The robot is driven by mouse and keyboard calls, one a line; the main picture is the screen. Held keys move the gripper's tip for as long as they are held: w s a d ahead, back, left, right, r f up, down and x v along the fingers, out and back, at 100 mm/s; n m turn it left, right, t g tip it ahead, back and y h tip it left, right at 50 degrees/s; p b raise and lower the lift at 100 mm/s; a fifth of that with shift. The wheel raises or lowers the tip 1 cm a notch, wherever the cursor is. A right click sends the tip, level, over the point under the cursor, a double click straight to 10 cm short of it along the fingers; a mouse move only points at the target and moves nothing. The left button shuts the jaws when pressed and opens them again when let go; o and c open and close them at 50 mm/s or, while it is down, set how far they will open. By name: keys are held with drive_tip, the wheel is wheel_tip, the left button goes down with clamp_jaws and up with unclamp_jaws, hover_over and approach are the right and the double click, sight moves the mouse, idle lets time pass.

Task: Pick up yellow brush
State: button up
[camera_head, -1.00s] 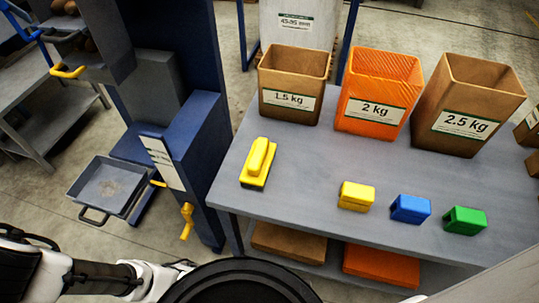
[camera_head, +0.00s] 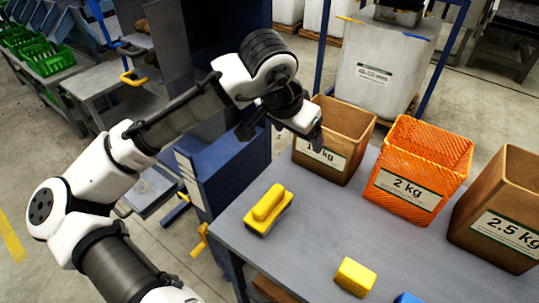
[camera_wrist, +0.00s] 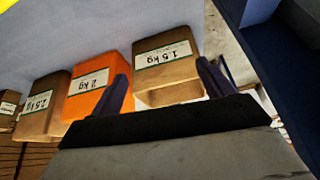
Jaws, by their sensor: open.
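The yellow brush (camera_head: 268,208) lies on the left part of the grey table (camera_head: 235,228), its yellow handle upward and a dark strip along its lower edge. My gripper (camera_head: 302,140) is in the air above and behind the brush, in front of the 1.5 kg bin. In the wrist view my gripper (camera_wrist: 165,85) shows two dark fingers spread wide with nothing between them. The gripper is open, empty and apart from the brush.
A brown 1.5 kg bin (camera_head: 351,124), an orange 2 kg bin (camera_head: 428,150) and a brown 2.5 kg bin (camera_head: 503,190) stand along the table's back. A yellow block (camera_head: 355,276) and a blue block (camera_head: 408,298) are at the front. A dark blue machine (camera_head: 235,165) stands left of the table.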

sight(268, 197)
drive_tip(key=s+a+f+g+y, duration=0.1)
drive_tip(key=a+f, duration=0.1)
drive_tip(key=s+a+f+g+y, duration=0.1)
drive_tip(key=s+a+f+n+g+y, duration=0.1)
drive_tip(key=s+a+f, duration=0.1)
drive_tip(key=shift+s+a+f+g, duration=0.1)
drive_tip(key=shift+a+f+g, duration=0.2)
drive_tip(key=shift+a, duration=0.05)
wheel_tip(268, 197, down, 8)
drive_tip(key=shift+s, duration=0.1)
drive_tip(key=shift+s+d+f+p, duration=0.1)
drive_tip(key=shift+f+p, duration=0.3)
drive_tip(key=shift+f, duration=1)
drive_tip(key=shift+s+f+p, duration=0.1)
drive_tip(key=shift+f+p, duration=0.3)
drive_tip(key=shift+f, duration=1)
drive_tip(key=c, duration=1.2)
drive_tip(key=shift+o, duration=0.2)
drive_tip(key=shift+r, duration=0.15)
wheel_tip(268, 197, up, 20)
drive_tip(key=b, duration=0.1)
